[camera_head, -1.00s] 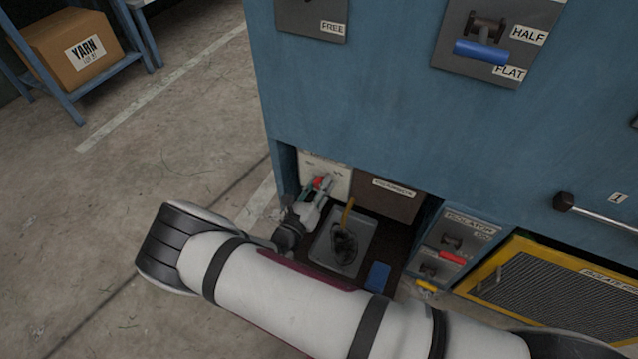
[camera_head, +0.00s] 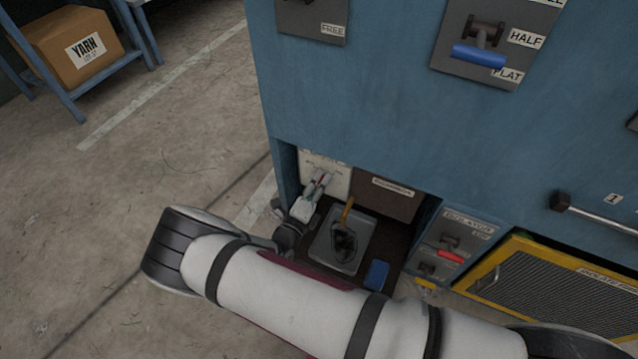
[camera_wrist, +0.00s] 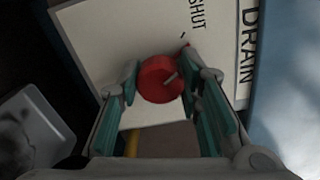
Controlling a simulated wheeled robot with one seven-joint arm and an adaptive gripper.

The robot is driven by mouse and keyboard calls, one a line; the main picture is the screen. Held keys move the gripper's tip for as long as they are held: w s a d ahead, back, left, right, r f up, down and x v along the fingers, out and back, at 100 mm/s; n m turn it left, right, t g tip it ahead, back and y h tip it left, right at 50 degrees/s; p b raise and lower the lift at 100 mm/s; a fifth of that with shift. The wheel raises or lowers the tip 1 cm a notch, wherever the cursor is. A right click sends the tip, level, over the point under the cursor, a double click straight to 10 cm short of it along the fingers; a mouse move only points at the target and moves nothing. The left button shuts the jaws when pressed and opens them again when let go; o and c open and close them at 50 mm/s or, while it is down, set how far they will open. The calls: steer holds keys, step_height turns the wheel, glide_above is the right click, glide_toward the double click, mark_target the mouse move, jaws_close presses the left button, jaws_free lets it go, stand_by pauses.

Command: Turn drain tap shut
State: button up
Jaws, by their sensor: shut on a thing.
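The drain tap is a round red knob (camera_wrist: 156,80) with a pale pointer line, on a white plate (camera_wrist: 95,40) lettered SHUT and DRAIN in the wrist view. My gripper (camera_wrist: 160,88) has a finger on each side of the knob and is shut on it. In the head view my gripper (camera_head: 318,186) reaches into the low recess of the blue cabinet, in front of the white plate (camera_head: 335,172). The fingers hide most of the knob there, and only a trace of red shows.
A grey tray (camera_head: 362,240) with a dark mass and a yellow-brown handle (camera_head: 346,212) stands right of my gripper. A blue block (camera_head: 377,273) lies beside it. The isolator panel (camera_head: 462,232) and a yellow-framed grille (camera_head: 560,290) are further right. Open floor lies left.

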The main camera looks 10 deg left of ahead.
steer(key=shift+n, duration=1.3)
steer(key=o, duration=1.2)
steer(key=v, duration=1.2)
